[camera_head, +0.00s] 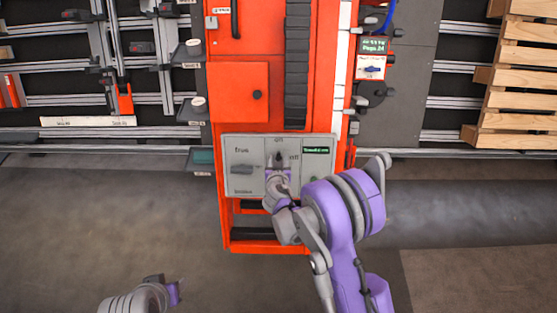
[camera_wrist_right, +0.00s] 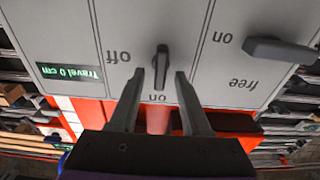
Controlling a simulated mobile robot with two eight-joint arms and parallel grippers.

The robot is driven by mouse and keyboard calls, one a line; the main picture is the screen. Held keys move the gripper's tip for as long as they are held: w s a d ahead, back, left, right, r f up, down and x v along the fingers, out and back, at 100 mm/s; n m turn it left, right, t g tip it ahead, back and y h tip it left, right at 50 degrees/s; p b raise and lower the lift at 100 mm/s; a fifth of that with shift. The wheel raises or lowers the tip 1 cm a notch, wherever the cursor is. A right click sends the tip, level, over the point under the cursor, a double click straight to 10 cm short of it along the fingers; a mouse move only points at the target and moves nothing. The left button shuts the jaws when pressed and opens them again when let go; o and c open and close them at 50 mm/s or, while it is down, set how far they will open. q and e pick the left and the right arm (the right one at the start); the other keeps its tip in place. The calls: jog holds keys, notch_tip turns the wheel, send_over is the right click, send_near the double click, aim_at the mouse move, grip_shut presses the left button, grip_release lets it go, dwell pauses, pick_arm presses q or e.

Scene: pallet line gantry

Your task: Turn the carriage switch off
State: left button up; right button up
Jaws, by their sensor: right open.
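The carriage switch (camera_wrist_right: 161,62) is a dark narrow knob on a grey panel (camera_head: 243,180) on the orange column. In the right wrist view, which is upside down, it lies upright in line with the "on" label below it. The "off" label is to its left there. My right gripper (camera_wrist_right: 159,78) is open, with one finger on each side of the knob and small gaps visible. In the head view my right gripper (camera_head: 278,168) covers much of the switch. Part of my left arm shows at the bottom left, its jaws unclear.
A second dark handle (camera_wrist_right: 280,50) on the same panel sits by the "on" and "free" labels. A small green-lettered display (camera_wrist_right: 70,72) reads "Travel 0 cm". Wooden slats (camera_head: 520,75) stand at the right. The floor around the column is clear.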

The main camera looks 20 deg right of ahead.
grip_shut()
dwell(0.6)
jog(key=n+b, duration=0.1)
jog(key=n, duration=0.1)
jog(key=n+b, duration=0.1)
jog(key=n, duration=0.1)
jog(key=shift+a+f+y, duration=0.15)
jog(key=shift+y, duration=0.15)
jog(key=n+b, duration=0.3)
jog(key=n, duration=0.2)
jog(key=shift+a+f+n, duration=0.1)
jog(key=shift+a+n, duration=0.05)
jog(key=shift+n, duration=0.15)
jog(key=n+y+b, duration=0.1)
jog(key=n+b, duration=0.1)
jog(key=n, duration=0.2)
jog(key=shift+a+f+n+b, duration=0.1)
jog(key=shift+n+b, duration=0.2)
jog(key=shift+n, duration=0.1)
jog(key=shift+n+g+b, duration=0.4)
jog(key=shift+n+b, duration=0.4)
jog(key=shift+n, duration=1.2)
jog(key=shift+s, duration=0.1)
